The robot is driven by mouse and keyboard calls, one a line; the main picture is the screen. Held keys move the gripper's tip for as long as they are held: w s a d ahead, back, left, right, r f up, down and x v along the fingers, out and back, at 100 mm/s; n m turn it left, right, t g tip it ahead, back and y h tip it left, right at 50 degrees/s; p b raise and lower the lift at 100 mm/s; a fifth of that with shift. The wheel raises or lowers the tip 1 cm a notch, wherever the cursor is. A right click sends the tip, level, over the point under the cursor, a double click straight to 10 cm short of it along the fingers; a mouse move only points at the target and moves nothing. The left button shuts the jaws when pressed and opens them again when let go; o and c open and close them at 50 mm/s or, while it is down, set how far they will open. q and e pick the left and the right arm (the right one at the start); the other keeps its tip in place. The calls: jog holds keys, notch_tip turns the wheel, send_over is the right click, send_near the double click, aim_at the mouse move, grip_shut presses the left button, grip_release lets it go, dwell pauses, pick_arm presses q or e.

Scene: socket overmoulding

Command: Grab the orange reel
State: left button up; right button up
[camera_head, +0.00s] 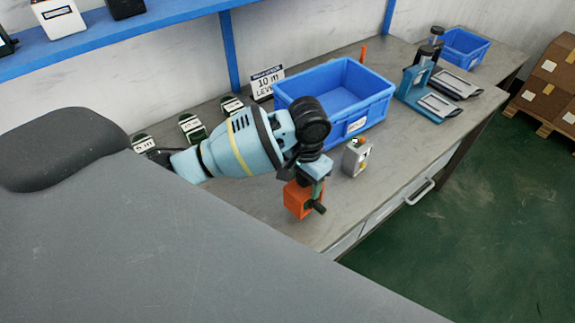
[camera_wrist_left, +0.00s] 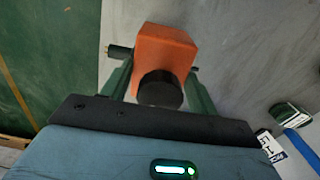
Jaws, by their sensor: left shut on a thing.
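The orange reel (camera_head: 297,201) is a boxy orange piece near the front edge of the grey bench in the head view. It also shows in the left wrist view (camera_wrist_left: 170,47), with a black round part (camera_wrist_left: 160,90) on the side facing the camera. My left gripper (camera_head: 312,190) is at the reel, with its dark green fingers on either side of it, shut on it. In the left wrist view the fingers (camera_wrist_left: 155,78) flank the reel. I cannot tell whether the reel touches the bench. My right gripper is not in view.
A blue bin (camera_head: 378,110) and a small grey box with buttons (camera_head: 356,157) stand beyond the reel. Blue press-like devices (camera_head: 420,90) and another blue bin (camera_head: 466,46) are farther right. Small dark green items with labels (camera_head: 192,127) lie along the back.

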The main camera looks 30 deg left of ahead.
pick_arm(q)
jog(key=shift+s+d+r, duration=0.1)
jog(key=shift+s+d, duration=0.25)
jog(key=shift+d, duration=0.5)
jog(key=shift+s+d+r, duration=0.1)
jog(key=shift+s+d, duration=0.3)
jog(key=shift+d, duration=0.4)
jog(key=shift+s+d+r, duration=0.1)
jog(key=shift+s+d, duration=0.25)
jog(key=shift+d, duration=0.5)
